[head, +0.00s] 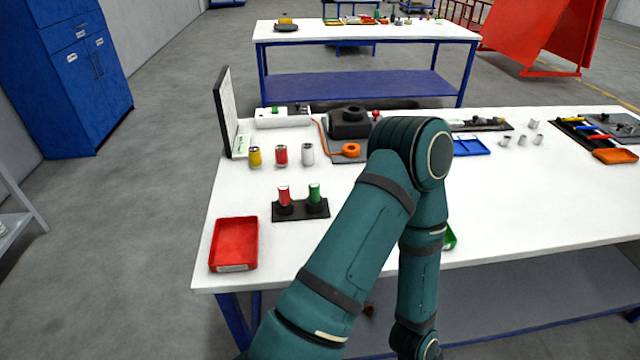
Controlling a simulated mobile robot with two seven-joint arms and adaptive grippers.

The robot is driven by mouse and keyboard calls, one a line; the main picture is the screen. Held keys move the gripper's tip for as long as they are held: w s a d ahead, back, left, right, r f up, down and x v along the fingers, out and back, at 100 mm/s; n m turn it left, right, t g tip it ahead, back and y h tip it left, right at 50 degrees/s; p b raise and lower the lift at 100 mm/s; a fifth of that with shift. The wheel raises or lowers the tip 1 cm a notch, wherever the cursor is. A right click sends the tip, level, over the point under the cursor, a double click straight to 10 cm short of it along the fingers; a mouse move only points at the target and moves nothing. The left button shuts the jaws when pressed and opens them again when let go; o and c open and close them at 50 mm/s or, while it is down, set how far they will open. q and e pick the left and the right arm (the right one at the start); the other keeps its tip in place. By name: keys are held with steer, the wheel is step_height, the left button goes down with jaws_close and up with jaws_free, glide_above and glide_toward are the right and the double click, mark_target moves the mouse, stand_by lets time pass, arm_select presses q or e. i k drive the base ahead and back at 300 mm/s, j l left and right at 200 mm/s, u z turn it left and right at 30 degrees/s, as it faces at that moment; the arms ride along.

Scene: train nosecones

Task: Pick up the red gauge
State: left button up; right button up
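A red gauge (284,194) with a pale label stands upright in the left seat of a small black stand (300,210) on the white table. A similar green gauge (315,194) stands in the right seat of the same stand. One of my teal arms rises from the bottom, bends above the table and runs back down, to the right of the stand. Neither of my grippers shows in the head view.
A red tray (234,242) lies at the table's (335,232) front left corner. Yellow (255,156), red (281,154) and white (308,153) cylinders stand behind the stand. A green item (450,239) is mostly hidden by my arm.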

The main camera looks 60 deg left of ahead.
mark_target(283, 189)
steer(key=u, duration=2.1)
